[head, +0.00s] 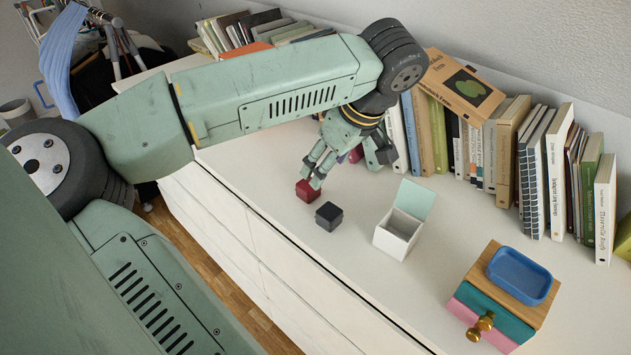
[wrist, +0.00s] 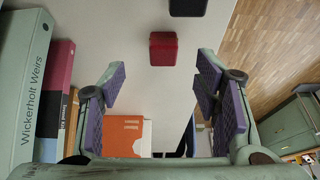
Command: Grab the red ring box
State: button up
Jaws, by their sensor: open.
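The red ring box (head: 307,190) is a small closed cube on the white dresser top. In the wrist view the red ring box (wrist: 163,48) lies beyond the fingertips, near the middle line between them. My gripper (head: 322,168) is close above and behind it in the head view. The gripper (wrist: 160,85) is open, with purple pads wide apart and nothing between them. I cannot tell from these frames whether a finger touches the box.
A dark box (head: 328,216) stands close to the red one. An open white box (head: 399,228) with a mint lid is to the right. A small drawer unit (head: 506,296) holds a blue tray (head: 520,275). Books (head: 505,150) line the wall. The dresser's front edge is near.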

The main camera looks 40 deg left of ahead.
aim_at(308, 189)
jog(key=b+x, duration=0.1)
jog(key=x, duration=0.2)
jog(key=shift+f, duration=0.4)
jog(key=x, duration=0.1)
jog(key=b+x, duration=0.1)
jog(key=x, duration=0.1)
jog(key=b+x, duration=0.1)
jog(key=shift+s+f, duration=0.2)
jog(key=shift+s, duration=0.05)
jog(key=shift+a+f, duration=0.2)
jog(key=shift+f, duration=0.1)
jog(key=shift+c, duration=0.2)
jog(key=c, duration=1.1)
jog(key=shift+o, duration=0.2)
jog(key=shift+w+r, duration=0.1)
jog(key=shift+r, duration=0.1)
